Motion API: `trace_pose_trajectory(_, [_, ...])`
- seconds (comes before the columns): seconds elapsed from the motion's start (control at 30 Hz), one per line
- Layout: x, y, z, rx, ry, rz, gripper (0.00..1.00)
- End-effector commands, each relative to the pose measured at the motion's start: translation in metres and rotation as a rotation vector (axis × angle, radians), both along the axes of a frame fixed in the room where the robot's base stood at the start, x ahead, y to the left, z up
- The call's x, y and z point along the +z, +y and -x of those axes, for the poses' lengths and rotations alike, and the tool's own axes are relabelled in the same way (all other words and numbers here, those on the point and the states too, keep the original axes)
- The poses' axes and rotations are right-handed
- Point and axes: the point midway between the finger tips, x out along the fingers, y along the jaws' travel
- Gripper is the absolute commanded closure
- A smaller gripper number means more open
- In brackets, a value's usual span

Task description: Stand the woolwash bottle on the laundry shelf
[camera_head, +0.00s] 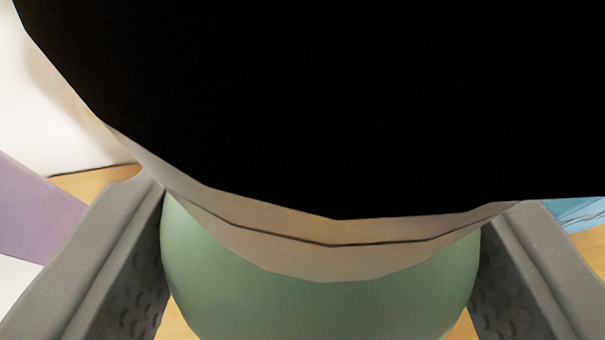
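A rounded green body (322,312) with a beige-tan band above it fills the space between the two grey fingers of my gripper (322,262). I take it to be the woolwash bottle, but no label shows. Both fingers press close against its sides, left and right, so my gripper looks shut on it. A large black area covers the top and middle of the view, very near the camera, and hides the bottle's upper part. The bottle's base and the laundry shelf cannot be made out.
A purple item (35,212) lies at the left edge and a light blue item (578,212) at the right edge, each outside a finger. A wood-coloured surface (95,184) shows in small patches. A pale wall or panel (55,110) is at upper left.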

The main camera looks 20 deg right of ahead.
Motion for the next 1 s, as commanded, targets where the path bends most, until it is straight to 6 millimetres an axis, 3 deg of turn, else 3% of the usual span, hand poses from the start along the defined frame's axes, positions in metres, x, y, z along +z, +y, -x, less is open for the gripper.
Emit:
trace_pose_trajectory(0.37, [-0.031,0.000,0.000,0.001,0.003,-0.002,0.76])
trace_pose_trajectory(0.77, [-0.037,-0.001,0.000,0.000,-0.002,0.001,0.76])
trace_pose_trajectory(0.8, [-0.037,-0.001,0.000,-0.001,-0.002,0.001,0.38])
trace_pose_trajectory(0.87, [-0.037,-0.001,0.000,-0.001,-0.002,0.001,0.21])
trace_pose_trajectory(1.0, [-0.037,-0.001,0.000,-0.001,-0.001,0.000,0.21])
